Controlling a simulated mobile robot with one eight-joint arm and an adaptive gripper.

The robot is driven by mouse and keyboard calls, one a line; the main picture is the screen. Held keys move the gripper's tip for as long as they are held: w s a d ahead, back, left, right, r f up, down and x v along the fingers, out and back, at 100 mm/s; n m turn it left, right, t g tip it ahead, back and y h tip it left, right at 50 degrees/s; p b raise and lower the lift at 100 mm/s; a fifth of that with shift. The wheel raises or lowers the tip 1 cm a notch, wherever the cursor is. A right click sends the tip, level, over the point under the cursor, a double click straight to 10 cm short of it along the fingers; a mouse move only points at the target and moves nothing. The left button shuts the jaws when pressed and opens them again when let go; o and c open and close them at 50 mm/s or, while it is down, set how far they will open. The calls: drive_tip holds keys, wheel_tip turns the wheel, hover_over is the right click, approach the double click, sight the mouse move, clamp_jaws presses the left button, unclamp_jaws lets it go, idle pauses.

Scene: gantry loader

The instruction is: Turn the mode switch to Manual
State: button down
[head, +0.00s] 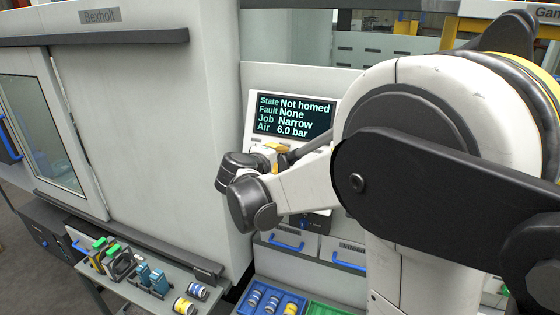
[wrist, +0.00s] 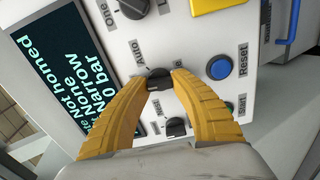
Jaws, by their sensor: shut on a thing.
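The mode switch (wrist: 159,73) is a small black knob on the white control panel, with the word "Auto" beside it in the wrist view. My gripper (wrist: 164,82) has its two yellow fingers closed around this knob, one on each side. The knob's pointer direction and any "Manual" label cannot be made out. In the head view my gripper (head: 277,148) is at the panel just below the display, and my wrist hides the switch there. The display (head: 291,117) reads State Not homed, Fault None, Job Narrow, Air 6.0 bar.
In the wrist view, a blue Reset button (wrist: 220,67) and a green Start button (wrist: 229,108) sit to the right. Other black knobs lie above (wrist: 136,7) and below (wrist: 176,127). A side table (head: 172,268) with parts stands at lower left.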

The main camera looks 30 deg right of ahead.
drive_tip(key=shift+n, duration=0.6)
drive_tip(key=c, duration=1.1)
unclamp_jaws()
drive_tip(key=shift+o, duration=0.2)
drive_tip(key=v, duration=1.2)
